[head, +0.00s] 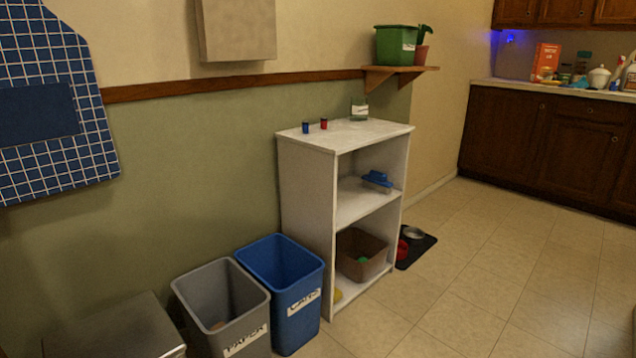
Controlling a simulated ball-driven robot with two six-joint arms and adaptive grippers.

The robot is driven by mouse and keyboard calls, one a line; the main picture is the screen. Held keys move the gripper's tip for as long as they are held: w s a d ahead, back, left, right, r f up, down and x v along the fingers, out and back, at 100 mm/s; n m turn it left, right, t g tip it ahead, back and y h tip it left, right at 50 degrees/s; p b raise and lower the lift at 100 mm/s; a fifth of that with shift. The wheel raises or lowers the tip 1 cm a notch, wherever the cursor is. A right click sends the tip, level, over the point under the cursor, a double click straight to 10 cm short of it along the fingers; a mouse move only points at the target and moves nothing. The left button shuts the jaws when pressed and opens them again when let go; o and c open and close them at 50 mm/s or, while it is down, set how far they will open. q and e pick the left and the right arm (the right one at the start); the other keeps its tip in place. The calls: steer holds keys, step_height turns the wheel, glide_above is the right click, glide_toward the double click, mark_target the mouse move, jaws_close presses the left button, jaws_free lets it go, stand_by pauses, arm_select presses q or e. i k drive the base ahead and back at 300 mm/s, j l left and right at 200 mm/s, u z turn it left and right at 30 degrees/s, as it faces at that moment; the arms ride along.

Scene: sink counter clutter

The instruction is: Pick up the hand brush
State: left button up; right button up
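What looks like the hand brush (378,179), with a blue top and a paler underside, lies on the middle shelf of the white shelf unit (308,190). It sits near the right side of that shelf, below the unit's top board. It is small in the view, so its bristles are hard to make out. Neither of my grippers shows in the head view.
A blue bin (297,300) and a grey bin (245,305) stand left of the shelf unit. A brown basket (372,268) is on its bottom shelf. Bowls on a dark mat (428,243) lie behind it. The tiled floor (510,275) at right is clear.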

mark_target(376, 180)
steer(key=i+l, duration=0.15)
steer(key=i, duration=0.25)
steer(key=i+l, duration=0.1)
steer(key=i, duration=0.3)
steer(key=i+l+u, duration=0.1)
steer(key=i, duration=0.3)
steer(key=i+l, duration=0.2)
steer(key=l, duration=0.15)
steer(key=i+l, duration=0.35)
steer(key=l, duration=0.3)
steer(key=i+l+u, duration=0.1)
steer(key=l, duration=0.25)
steer(key=i+l, duration=0.4)
steer(key=l, duration=1.3)
steer(key=i+u, duration=0.05)
steer(key=i, duration=0.05)
